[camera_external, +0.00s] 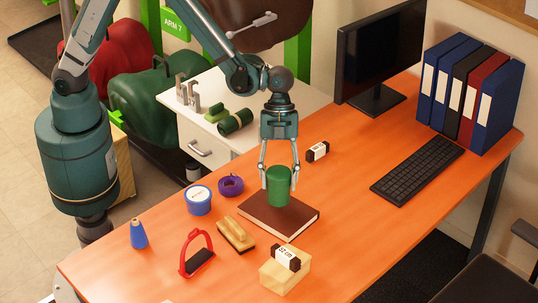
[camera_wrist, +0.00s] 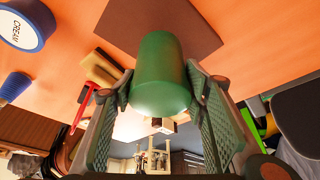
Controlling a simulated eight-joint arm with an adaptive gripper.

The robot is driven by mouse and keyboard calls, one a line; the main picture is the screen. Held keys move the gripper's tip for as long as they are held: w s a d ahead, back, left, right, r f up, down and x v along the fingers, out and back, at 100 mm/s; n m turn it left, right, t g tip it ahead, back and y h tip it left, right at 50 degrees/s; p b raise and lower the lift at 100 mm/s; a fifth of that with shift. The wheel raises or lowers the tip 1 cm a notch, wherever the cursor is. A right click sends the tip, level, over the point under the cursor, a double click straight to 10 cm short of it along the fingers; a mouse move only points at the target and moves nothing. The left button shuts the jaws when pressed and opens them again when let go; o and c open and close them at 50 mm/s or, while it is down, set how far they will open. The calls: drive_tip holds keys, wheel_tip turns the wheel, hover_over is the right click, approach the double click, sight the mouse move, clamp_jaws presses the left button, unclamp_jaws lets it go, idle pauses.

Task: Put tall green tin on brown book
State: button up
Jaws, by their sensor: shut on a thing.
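The tall green tin (camera_external: 278,186) is held upright between the fingers of my gripper (camera_external: 279,170), over the brown book (camera_external: 258,218). In the external view its lower end overlaps the book's cover; I cannot tell if it touches. In the wrist view the green tin (camera_wrist: 160,75) sits between both fingers of my gripper (camera_wrist: 160,90), with the brown book (camera_wrist: 190,25) behind it. The book lies flat on the orange desk, and part of its cover is hidden by the tin.
On the orange desk (camera_external: 340,215), a purple tape roll (camera_external: 230,186), blue cream tub (camera_external: 198,200), brush (camera_external: 236,235) and red stirrup (camera_external: 197,256) are left of the book. A wooden block (camera_external: 285,275) is in front. A small dark box (camera_external: 318,151) lies behind; the keyboard (camera_external: 417,170) is right.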

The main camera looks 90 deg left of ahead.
drive_tip(key=shift+f, duration=1.85)
drive_tip(key=shift+f+b, duration=0.15)
drive_tip(key=shift+b, duration=0.2)
drive_tip(key=o, duration=1.1)
drive_tip(key=shift+c, duration=0.2)
drive_tip(key=shift+p+v, duration=0.75)
drive_tip(key=shift+v, duration=5.4)
